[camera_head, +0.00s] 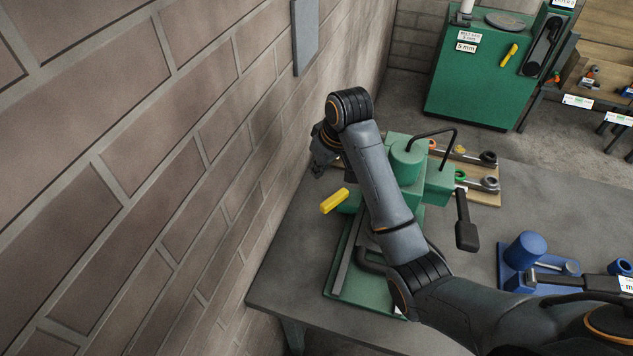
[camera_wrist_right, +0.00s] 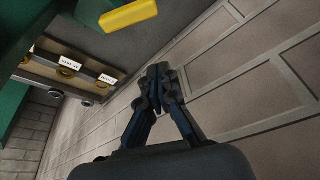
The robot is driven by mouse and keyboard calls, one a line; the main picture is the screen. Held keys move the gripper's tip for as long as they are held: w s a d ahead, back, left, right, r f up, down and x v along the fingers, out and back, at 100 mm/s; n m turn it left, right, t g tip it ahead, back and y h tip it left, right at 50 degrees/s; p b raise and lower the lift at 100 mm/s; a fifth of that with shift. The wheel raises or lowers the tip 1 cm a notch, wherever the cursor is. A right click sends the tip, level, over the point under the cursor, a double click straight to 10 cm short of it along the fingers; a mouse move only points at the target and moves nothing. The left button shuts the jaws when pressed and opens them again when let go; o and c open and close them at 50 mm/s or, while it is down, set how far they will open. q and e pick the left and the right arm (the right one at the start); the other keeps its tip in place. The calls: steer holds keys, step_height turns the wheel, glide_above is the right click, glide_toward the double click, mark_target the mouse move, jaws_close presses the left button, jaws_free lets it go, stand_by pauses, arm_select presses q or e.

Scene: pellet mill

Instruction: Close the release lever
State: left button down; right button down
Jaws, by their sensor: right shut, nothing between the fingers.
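A green machine (camera_head: 408,160) stands on the grey table, partly hidden behind my right arm. A yellow grip (camera_head: 334,201) sticks out from its left side, tilted; I take it for the release lever. The grip also shows at the top of the right wrist view (camera_wrist_right: 128,15). My right gripper (camera_head: 322,165) is behind and slightly left of the grip, close to the brick wall. In the right wrist view its fingers (camera_wrist_right: 160,72) are shut and empty, apart from the grip. My left gripper is not in view.
The brick wall (camera_head: 130,150) runs close along the left. A black handle (camera_head: 466,234) hangs at the machine's right. A wooden board (camera_head: 487,199) with tools lies behind it, and a blue device (camera_head: 522,252) stands right. A green cabinet (camera_head: 478,85) stands at the back.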

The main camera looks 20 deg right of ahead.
mark_target(334, 200)
steer(key=p+x, duration=0.3)
steer(key=x, duration=0.7)
steer(key=s, duration=0.1)
steer(key=s+d+p, duration=0.1)
steer(key=s+p, duration=0.1)
steer(key=shift+s+d+r, duration=0.25)
steer(key=shift+d, duration=0.1)
steer(key=shift+w, duration=0.1)
steer(key=shift+f, duration=0.1)
